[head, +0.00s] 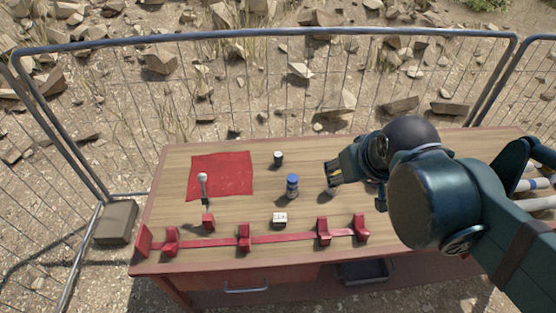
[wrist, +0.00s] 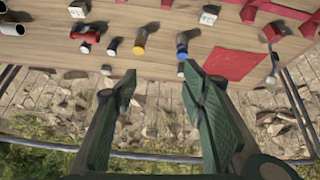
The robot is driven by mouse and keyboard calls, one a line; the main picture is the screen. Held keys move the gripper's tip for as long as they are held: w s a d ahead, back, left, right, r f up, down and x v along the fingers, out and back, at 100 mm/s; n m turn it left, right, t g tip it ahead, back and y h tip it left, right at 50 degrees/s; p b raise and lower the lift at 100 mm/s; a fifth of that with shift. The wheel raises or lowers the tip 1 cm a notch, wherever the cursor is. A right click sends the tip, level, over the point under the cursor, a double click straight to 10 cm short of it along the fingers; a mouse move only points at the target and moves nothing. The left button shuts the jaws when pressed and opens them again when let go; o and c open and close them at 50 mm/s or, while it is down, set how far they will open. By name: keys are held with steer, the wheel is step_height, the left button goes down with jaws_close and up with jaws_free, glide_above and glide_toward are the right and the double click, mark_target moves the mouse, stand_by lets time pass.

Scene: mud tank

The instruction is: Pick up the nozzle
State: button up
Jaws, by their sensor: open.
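I cannot tell for sure which small object is the nozzle. In the wrist view, a dark piece with a yellow end (wrist: 140,42) and one with a blue band (wrist: 182,48) stand on the wooden table beyond my fingertips. The blue-topped one (head: 292,186) also shows in the head view, left of my gripper (head: 334,172). A small dark cylinder with a pale top (head: 278,158) stands behind it. My gripper (wrist: 158,73) is open and empty, its fingers spread wide over the table's far edge. My arm hides part of the table's right side.
A red mat (head: 232,168) with a pale-headed tool (head: 203,183) lies at the left. A white box (head: 280,219) sits near the front. A red rack (head: 270,240) runs along the front edge. A wire fence (head: 250,90) stands behind the table.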

steer(key=w+a+n+g, duration=0.2)
steer(key=w+n, duration=0.2)
steer(key=w, duration=0.7)
steer(key=n+g+b, duration=0.1)
steer(key=n+g, duration=0.3)
steer(key=n, duration=0.9)
glide_above(279, 154)
step_height(279, 154, down, 26)
steer(key=shift+d+r, duration=0.1)
steer(key=shift+r, duration=0.1)
steer(key=shift+w+f+g, duration=0.2)
steer(key=shift+f+g, duration=0.1)
steer(key=shift+f, duration=0.25)
steer(key=shift+f, duration=1.3)
steer(key=shift+a+b, duration=0.2)
steer(key=shift+b, duration=0.1)
